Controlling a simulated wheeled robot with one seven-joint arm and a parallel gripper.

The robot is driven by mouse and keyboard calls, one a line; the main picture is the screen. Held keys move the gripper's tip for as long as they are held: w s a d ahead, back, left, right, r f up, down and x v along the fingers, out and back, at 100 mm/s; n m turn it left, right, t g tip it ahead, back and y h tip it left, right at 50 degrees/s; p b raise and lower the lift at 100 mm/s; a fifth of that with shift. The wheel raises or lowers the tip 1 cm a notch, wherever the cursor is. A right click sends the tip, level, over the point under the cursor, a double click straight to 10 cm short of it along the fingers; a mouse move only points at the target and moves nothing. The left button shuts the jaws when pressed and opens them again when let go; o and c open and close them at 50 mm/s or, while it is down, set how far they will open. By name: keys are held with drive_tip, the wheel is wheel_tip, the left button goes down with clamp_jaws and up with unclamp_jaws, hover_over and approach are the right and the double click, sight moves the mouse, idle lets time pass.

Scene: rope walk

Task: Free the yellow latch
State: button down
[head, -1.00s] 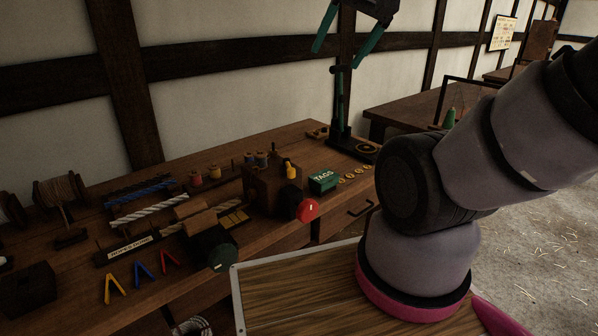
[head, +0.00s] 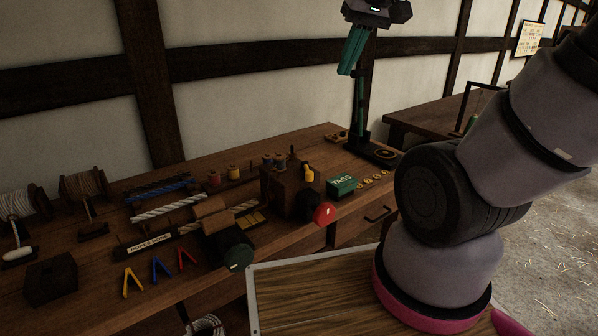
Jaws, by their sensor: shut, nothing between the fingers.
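A small yellow piece (head: 309,174), apparently the yellow latch, stands upright at the right side of a dark wooden block (head: 283,192) on the bench. A red round knob (head: 324,213) sticks out at the block's front, just below it. The latch is too small to tell how it is held. My gripper (head: 348,73) is high at the top of the view, well above the bench and in front of the wall. Its teal fingers are together, pointing down, with nothing between them.
A green TAGS box (head: 341,185) sits right of the block. A dark post (head: 360,110) stands behind it, below my gripper. Spools (head: 82,187), rope samples (head: 165,211) and coloured V-shaped pieces (head: 161,267) cover the bench's left part.

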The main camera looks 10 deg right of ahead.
sight(307, 170)
drive_tip(key=w+a+f+n+g+h, duration=0.2)
drive_tip(key=w+a+f+n+h, duration=0.1)
drive_tip(key=w+a+f+n, duration=0.2)
drive_tip(key=w+a+f+n+g+h, duration=0.2)
drive_tip(key=w+a+f+n, duration=0.3)
drive_tip(key=a+f+n, duration=0.5)
wheel_tip(307, 170, down, 4)
drive_tip(key=n, duration=0.4)
drive_tip(key=shift+a+f+g+h, duration=0.15)
drive_tip(key=shift+g+h, duration=0.25)
drive_tip(key=x, duration=1)
drive_tip(key=d, duration=0.4)
drive_tip(key=shift+w, duration=0.15)
